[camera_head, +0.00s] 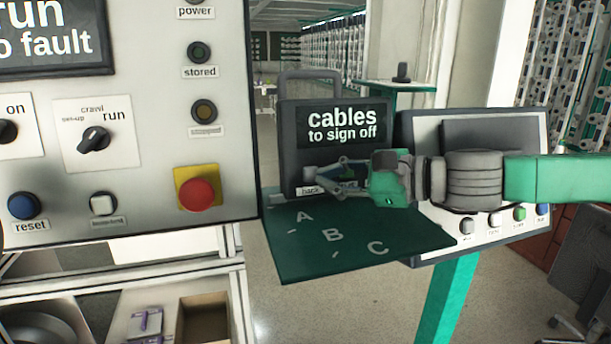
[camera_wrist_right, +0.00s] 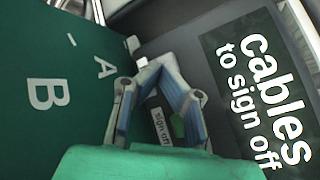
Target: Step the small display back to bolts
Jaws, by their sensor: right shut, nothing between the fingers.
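The small display (camera_head: 340,125) is a dark box with a top handle, standing on a green shelf (camera_head: 290,250) lettered A, B, C. Its screen reads "cables to sign off"; the same screen fills the right side of the right wrist view (camera_wrist_right: 262,95). A label "back" (camera_head: 310,190) shows at its lower left. My right gripper (camera_head: 318,173) is shut and empty, its fingertips in front of the box's lower left, close to the back label; contact cannot be told. In the wrist view a "sign off" label (camera_wrist_right: 160,127) and a green button (camera_wrist_right: 177,127) show between the fingers. My left gripper is not in view.
A large control panel (camera_head: 140,190) with a red stop button (camera_head: 197,193) stands close on the left. A tilted grey console (camera_head: 480,235) with several buttons is behind my right arm on the right. Open trays lie below left.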

